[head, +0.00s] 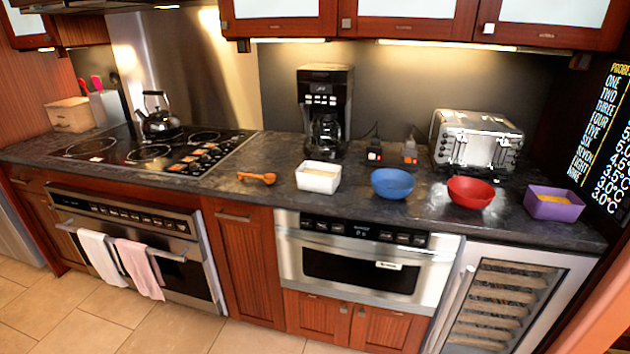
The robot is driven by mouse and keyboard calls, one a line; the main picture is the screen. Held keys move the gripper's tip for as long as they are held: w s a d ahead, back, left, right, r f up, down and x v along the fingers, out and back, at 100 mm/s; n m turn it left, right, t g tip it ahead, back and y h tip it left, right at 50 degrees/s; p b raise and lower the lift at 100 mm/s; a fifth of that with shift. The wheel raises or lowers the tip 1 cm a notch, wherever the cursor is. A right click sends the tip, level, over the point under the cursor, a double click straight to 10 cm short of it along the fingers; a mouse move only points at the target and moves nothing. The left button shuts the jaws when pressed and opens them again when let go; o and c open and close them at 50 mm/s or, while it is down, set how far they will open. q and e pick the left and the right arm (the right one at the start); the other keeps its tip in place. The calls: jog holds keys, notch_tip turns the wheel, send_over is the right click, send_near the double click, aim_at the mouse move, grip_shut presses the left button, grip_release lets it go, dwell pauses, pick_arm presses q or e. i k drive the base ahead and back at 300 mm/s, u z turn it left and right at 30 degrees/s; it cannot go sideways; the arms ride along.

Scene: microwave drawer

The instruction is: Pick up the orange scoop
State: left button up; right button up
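The orange scoop (257,178) lies on the dark countertop (230,203), between the cooktop and a white square bowl. It lies near the counter's front edge, and nothing touches it. Neither of my grippers shows in the head view, so I cannot see whether they are open or shut.
Right of the scoop stand a white bowl (318,178), a blue bowl (392,183), a red bowl (471,191) and a purple container (553,204). The cooktop (150,150) with a kettle (158,120) is left. Behind are a coffee maker (324,105) and a toaster (476,140). The microwave drawer (360,268) is shut.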

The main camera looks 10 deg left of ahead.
aim_at(269, 178)
jog(key=z, duration=3.25)
jog(key=k, duration=1.9)
jog(key=u, duration=2)
